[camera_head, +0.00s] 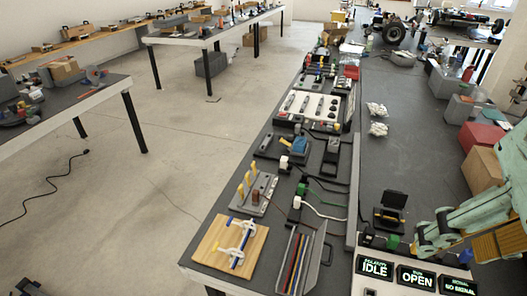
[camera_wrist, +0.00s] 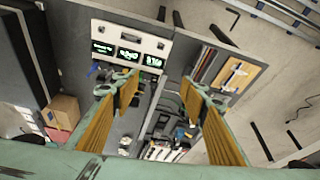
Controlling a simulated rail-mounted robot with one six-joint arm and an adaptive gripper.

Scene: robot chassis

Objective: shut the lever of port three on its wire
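A grey block with upright yellow levers (camera_head: 249,178) stands near the left edge of the workbench in the head view. A brown piece (camera_head: 256,196) sits at its right end, and a thin reddish wire runs right from there. The port numbers and how each wire sits are too small to tell. My gripper (camera_wrist: 160,82) is open and empty in the wrist view, its orange-padded fingers wide apart. In the head view, parts of my teal arm and gripper show at the right edge, well to the right of the lever block.
A wooden board (camera_head: 215,251) with white and blue parts and a tray of coloured rods (camera_head: 293,262) lie in front. White and green plugs with cables (camera_head: 325,212) lie right of the block. Display panels (camera_head: 416,277) read IDLE, OPEN and NO SIGNAL. Cardboard boxes (camera_head: 482,168) stand right.

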